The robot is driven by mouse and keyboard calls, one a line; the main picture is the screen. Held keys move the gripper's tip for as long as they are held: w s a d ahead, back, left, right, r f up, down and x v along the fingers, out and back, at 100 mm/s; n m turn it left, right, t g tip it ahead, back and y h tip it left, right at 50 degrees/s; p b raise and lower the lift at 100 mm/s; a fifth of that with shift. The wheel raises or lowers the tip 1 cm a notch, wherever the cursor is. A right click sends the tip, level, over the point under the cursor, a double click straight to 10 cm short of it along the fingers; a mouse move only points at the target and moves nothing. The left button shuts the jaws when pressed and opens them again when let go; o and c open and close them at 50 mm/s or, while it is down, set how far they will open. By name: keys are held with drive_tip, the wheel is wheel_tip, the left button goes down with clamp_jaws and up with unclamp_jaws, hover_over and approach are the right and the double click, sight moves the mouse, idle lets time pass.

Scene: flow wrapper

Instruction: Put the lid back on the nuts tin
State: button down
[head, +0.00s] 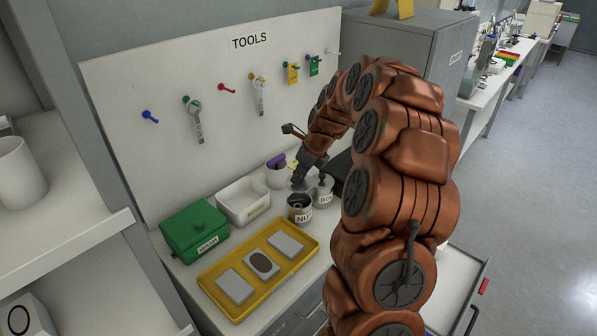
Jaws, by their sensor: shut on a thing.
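The nuts tin (300,215) is a small grey tin with a white label, of which "NU" can be read. It stands upright on the bench, and its dark open top shows. My gripper (299,180) is just above and slightly behind the tin, pointing down. It is shut on a small grey piece, apparently the lid (298,186), held apart from the tin's rim. The fingertips are small and partly dark here, so the exact grip is hard to see.
A lidded tin marked "BO" (324,194) stands close on the right. Behind are a white cup (276,179) and a white bin (240,207). A yellow tray (215,279) and a green box (193,236) lie left. A tool board (150,165) rises behind.

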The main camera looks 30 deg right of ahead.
sight(302, 185)
drive_tip(key=shift+f+b, duration=0.8)
drive_tip(key=shift+f, duration=1.95)
drive_tip(key=shift+f+p, duration=0.2)
drive_tip(key=shift+p, duration=0.4)
idle(0.7)
drive_tip(key=c, duration=0.9)
unclamp_jaws()
drive_tip(key=o, duration=0.5)
drive_tip(key=shift+c, duration=0.2)
drive_tip(key=shift+r, duration=0.1)
drive_tip(key=shift+r+p, duration=1.8)
drive_tip(key=shift+r, duration=1.65)
